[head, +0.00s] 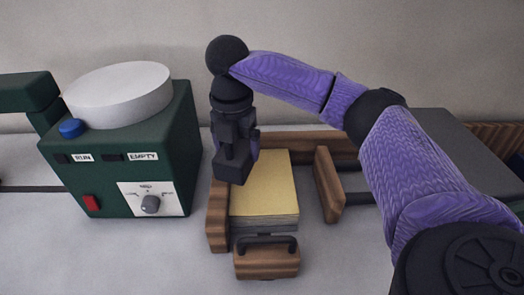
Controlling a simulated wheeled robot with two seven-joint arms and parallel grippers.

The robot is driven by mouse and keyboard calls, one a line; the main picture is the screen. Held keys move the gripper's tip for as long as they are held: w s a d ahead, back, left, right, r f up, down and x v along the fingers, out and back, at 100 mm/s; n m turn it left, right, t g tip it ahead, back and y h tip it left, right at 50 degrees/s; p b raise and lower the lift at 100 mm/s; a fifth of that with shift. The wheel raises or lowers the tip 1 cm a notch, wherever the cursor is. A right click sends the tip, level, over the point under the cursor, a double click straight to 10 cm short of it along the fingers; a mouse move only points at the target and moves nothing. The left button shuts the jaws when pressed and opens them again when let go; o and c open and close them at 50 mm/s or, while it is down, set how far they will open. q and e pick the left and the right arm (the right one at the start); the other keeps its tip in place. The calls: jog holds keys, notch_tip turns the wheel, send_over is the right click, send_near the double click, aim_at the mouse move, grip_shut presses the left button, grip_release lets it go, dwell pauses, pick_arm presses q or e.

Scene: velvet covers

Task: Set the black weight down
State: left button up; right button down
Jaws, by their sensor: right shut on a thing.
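My right gripper (233,172) points down above the left rear part of a stack of yellow sheets (268,185), near the left wall of a wooden holder (217,232). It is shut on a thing. Dark shapes at its lower end blend together, so the black weight cannot be clearly told apart from the black fingers. Whether it touches the stack cannot be told. My left gripper is not in view.
A green machine (185,150) with a white round top (120,93) stands at left. A wooden block with a black handle (265,262) is in front of the stack. A wooden upright (328,185) and a grey box (445,135) are at right.

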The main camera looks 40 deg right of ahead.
jog(key=d+n+b, duration=0.2)
jog(key=d+n, duration=0.5)
jog(key=n, duration=0.6)
jog(key=f, duration=0.3)
jog(key=w+f+b, duration=0.1)
jog(key=f, duration=0.1)
jog(key=shift+d+f, duration=0.1)
jog(key=shift+d, duration=0.1)
notch_tip(320, 180, down, 4)
jog(key=shift+r+b, duration=0.1)
jog(key=shift+b, duration=0.45)
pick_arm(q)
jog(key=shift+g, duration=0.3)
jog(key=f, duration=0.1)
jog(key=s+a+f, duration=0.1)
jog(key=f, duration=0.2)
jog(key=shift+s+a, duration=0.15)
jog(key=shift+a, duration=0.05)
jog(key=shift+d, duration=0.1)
pick_arm(e)
jog(key=shift+c, duration=0.3)
grip_release()
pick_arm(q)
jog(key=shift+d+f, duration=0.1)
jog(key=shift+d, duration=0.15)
pick_arm(e)
jog(key=shift+o, duration=0.3)
jog(key=shift+s, duration=0.1)
